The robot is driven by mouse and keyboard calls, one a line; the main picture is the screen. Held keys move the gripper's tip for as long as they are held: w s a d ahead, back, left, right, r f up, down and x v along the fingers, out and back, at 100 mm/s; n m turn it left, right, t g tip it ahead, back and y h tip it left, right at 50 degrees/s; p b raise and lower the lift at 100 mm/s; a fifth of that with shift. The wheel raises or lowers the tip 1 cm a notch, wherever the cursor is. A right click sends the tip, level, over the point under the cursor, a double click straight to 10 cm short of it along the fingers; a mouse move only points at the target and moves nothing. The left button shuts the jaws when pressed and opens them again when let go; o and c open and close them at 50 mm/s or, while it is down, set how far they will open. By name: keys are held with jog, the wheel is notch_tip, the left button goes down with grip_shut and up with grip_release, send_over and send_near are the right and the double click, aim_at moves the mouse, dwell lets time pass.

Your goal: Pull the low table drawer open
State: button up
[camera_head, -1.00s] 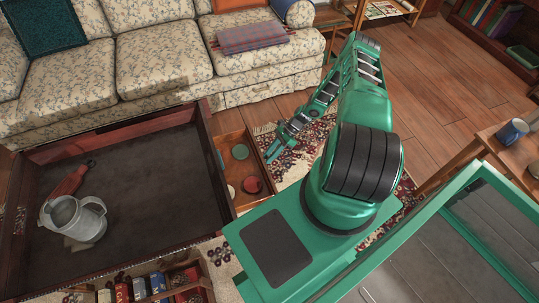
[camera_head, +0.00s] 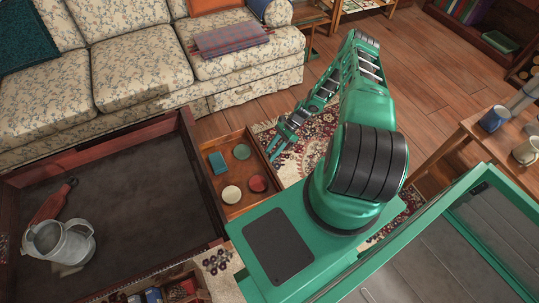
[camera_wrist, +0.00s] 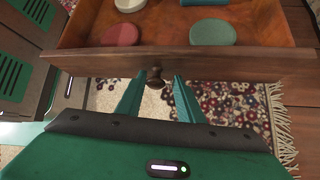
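The low table's drawer (camera_head: 222,190) is slid out from the table's right side; its brown front with a round dark knob (camera_wrist: 155,78) crosses the wrist view. Inside lie a red disc (camera_head: 258,183), a green disc (camera_head: 241,151), a cream disc (camera_head: 231,194) and a teal block (camera_head: 217,163). My gripper (camera_wrist: 159,84) is at the drawer front, which also shows in the head view (camera_head: 264,148). Its two green fingers stand apart, one on each side of the knob, with a visible gap to it on both sides.
The low table (camera_head: 118,128) has a sunken dark top holding a metal pitcher (camera_head: 60,245) and a red bottle (camera_head: 52,203). A floral sofa (camera_head: 145,65) stands behind. A patterned rug (camera_head: 308,140) lies under the arm. A wooden side table (camera_head: 490,150) with mugs is at the right.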

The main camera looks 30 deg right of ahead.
jog(key=shift+o, duration=0.9)
jog(key=shift+w, duration=0.2)
jog(key=shift+s, duration=0.2)
jog(key=v, duration=1)
jog(key=shift+d+r, duration=0.25)
jog(key=shift+d, duration=0.05)
jog(key=shift+w, duration=0.1)
